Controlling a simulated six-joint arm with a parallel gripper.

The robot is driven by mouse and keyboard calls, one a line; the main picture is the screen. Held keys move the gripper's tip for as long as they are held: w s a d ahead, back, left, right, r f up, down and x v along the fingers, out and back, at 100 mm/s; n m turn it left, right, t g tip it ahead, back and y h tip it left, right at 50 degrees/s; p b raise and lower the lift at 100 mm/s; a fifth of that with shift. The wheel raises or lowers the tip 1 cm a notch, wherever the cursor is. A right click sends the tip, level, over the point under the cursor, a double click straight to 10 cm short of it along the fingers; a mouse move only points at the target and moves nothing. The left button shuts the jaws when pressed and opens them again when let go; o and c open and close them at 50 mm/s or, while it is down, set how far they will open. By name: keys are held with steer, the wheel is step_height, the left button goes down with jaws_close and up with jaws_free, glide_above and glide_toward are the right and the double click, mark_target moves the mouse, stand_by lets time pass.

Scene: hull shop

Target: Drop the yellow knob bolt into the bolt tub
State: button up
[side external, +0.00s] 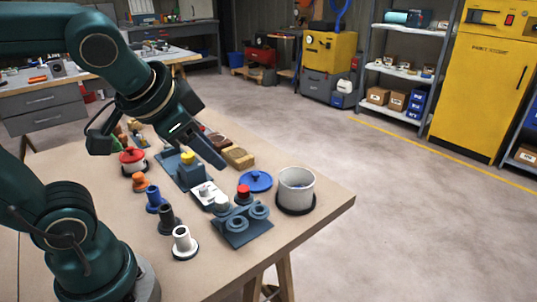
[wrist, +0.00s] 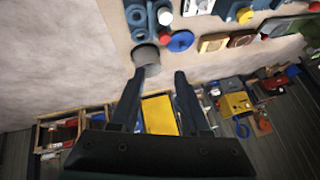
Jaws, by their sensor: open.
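The yellow knob bolt (side external: 188,158) stands upright in a dark blue-grey block (side external: 190,175) on the bench; its knob also shows in the wrist view (wrist: 245,15). The bolt tub (side external: 296,188) is a pale grey round tub on a dark base near the bench's right corner. Its top is open and something bluish shows inside. In the wrist view the tub (wrist: 146,56) lies just beyond the left fingertip. My gripper (side external: 215,155) is open and empty above the bench, by the yellow knob in the picture; its fingers also show in the wrist view (wrist: 160,74).
A blue lid (side external: 256,181) lies beside the tub. A dark fixture (side external: 240,228) with rings, a red knob (side external: 243,191) and a white switch box (side external: 206,195) stand near it. Upright posts line the left, including a white one (side external: 183,241). Wooden blocks (side external: 238,157) lie behind.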

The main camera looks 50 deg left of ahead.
steer(key=s+d+f+n+g+h, duration=0.1)
steer(key=s+d+f+n+h, duration=0.1)
steer(key=s+d+f, duration=0.2)
steer(key=shift+s, duration=0.5)
